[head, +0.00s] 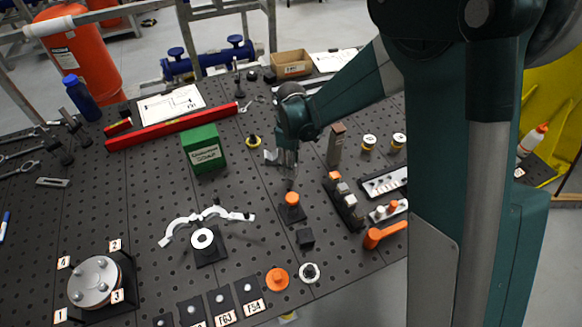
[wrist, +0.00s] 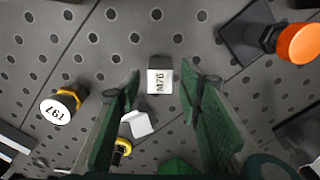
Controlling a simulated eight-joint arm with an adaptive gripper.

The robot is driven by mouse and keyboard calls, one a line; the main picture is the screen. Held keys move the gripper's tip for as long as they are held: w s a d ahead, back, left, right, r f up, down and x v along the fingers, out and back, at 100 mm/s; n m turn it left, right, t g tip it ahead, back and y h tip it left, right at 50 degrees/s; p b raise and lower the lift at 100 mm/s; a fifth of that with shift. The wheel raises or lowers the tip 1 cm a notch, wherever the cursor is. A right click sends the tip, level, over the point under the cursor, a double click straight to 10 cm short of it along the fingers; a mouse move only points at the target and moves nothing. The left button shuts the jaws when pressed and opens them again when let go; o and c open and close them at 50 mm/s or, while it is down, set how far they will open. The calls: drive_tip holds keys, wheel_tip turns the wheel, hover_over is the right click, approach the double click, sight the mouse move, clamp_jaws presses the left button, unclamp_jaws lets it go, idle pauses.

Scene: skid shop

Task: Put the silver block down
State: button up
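In the wrist view, the silver block (wrist: 160,78), small with a grey end and a pale face marked M76, is between the tips of my gripper (wrist: 162,88). The two green fingers are apart, with a visible gap on each side of the block. The dark perforated board lies behind it; I cannot tell exactly how the block touches it. In the head view, my gripper (head: 289,172) points down low over the board, just behind an orange-topped peg (head: 291,198). The block is small and largely hidden there.
A green box (head: 204,149) stands left of my gripper, and a tall brown block (head: 336,145) stands right. A pale piece (wrist: 136,124) and a yellow-ringed part (wrist: 65,103) are close by in the wrist view. A black cube (head: 305,238) lies nearer the front.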

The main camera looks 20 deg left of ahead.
wheel_tip(320, 180, up, 10)
drive_tip(key=shift+f, duration=0.2)
idle(0.8)
drive_tip(key=shift+d, duration=0.1)
drive_tip(key=s+d+r+m+t+y, duration=0.15)
drive_tip(key=d+r+m, duration=0.25)
drive_tip(key=d+r, duration=0.65)
drive_tip(key=s+d+r+m+t, duration=0.2)
drive_tip(key=d+r+m, duration=0.25)
drive_tip(key=d, duration=1.15)
drive_tip(key=s+d+r+m+t, duration=0.1)
drive_tip(key=s+d+m+t, duration=0.1)
drive_tip(key=s+d+m, duration=0.2)
drive_tip(key=s+d+r+m+t+h, duration=0.1)
drive_tip(key=s+d+m, duration=0.4)
drive_tip(key=s+d, duration=0.6)
drive_tip(key=d, duration=0.7)
drive_tip(key=shift+s+r+t, duration=0.3)
drive_tip(key=shift+r+t, duration=0.05)
